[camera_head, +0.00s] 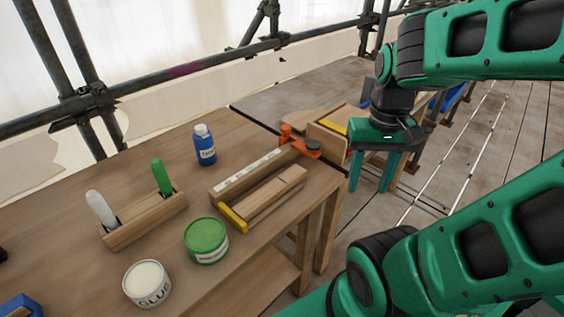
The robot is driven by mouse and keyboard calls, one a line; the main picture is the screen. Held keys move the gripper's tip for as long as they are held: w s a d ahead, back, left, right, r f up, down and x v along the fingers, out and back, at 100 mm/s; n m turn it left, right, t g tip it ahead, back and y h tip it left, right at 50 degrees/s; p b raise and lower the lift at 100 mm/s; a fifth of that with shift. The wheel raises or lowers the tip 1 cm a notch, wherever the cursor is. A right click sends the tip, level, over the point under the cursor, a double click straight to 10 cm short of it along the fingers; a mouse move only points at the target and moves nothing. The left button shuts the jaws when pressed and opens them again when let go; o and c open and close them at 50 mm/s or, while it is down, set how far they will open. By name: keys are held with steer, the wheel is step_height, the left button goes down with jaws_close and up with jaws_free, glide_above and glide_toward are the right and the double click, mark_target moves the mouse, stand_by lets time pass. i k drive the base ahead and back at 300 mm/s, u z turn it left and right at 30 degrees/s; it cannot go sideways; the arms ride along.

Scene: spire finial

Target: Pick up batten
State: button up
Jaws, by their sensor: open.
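A pale wooden bar (272,192), which looks like the batten, lies on the workbench at the middle of the head view. Its near end is by a yellow block (232,218), and a longer wooden piece with a white marked strip (249,172) runs beside it on the left. My gripper (373,173) is to the right of the bar, past the bench's right edge. Its two fingers point down, apart, with nothing seen between them. No contact with the bar shows.
An orange clamp (303,144) sits at the bar's far end. A blue bottle (204,145), a green tin (206,241), a glue tub (147,284) and a wooden holder (146,220) with two upright handles stand on the workbench (60,228). Scaffold poles (180,69) run behind.

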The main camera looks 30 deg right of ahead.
mark_target(255, 204)
steer(key=u, duration=0.5)
steer(key=k, duration=1.05)
steer(key=z, duration=0.65)
steer(key=i, duration=1)
steer(key=u, duration=0.05)
